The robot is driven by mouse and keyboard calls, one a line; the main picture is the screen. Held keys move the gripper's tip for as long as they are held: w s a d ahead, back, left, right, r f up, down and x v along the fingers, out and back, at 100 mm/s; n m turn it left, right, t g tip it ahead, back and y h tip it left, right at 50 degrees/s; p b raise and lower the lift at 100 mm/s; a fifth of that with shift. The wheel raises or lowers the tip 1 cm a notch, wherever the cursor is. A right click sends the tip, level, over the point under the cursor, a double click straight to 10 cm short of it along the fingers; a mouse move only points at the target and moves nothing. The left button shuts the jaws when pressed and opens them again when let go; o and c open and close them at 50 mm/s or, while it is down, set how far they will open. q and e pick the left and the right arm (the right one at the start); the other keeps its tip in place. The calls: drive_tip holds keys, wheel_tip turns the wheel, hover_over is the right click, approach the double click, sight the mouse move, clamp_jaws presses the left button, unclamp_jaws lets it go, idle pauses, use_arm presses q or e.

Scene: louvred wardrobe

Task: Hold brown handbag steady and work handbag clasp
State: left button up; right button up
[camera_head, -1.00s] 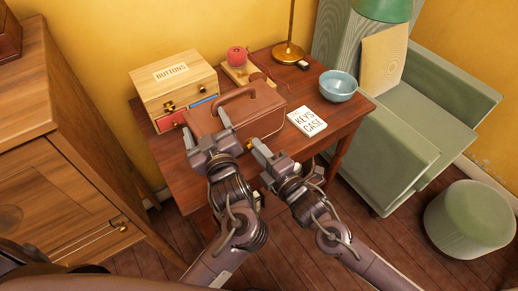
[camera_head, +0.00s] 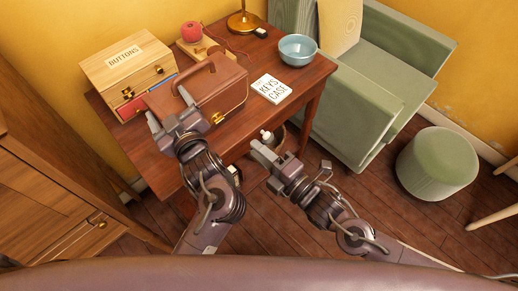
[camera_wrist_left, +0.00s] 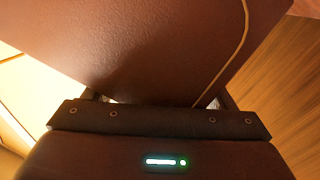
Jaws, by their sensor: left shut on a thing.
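My left gripper (camera_head: 170,108) is shut on the left end of the handbag. In the left wrist view the bag's brown side (camera_wrist_left: 150,50) fills the space between the fingers, with a thin tan line along it. My right gripper (camera_head: 258,144) is off the bag, in front of the table's edge and right of the clasp. Its fingers look close together, and the gap between them is unclear.
A BUTTONS drawer box (camera_head: 128,72) stands close behind the bag's left side. A KEYS CASE booklet (camera_head: 271,89), a blue bowl (camera_head: 298,48) and a brass lamp base (camera_head: 244,22) are on the table (camera_head: 312,78). A green armchair (camera_head: 365,110) stands to the right.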

use_arm(q)
drive_tip(key=shift+f, duration=0.3)
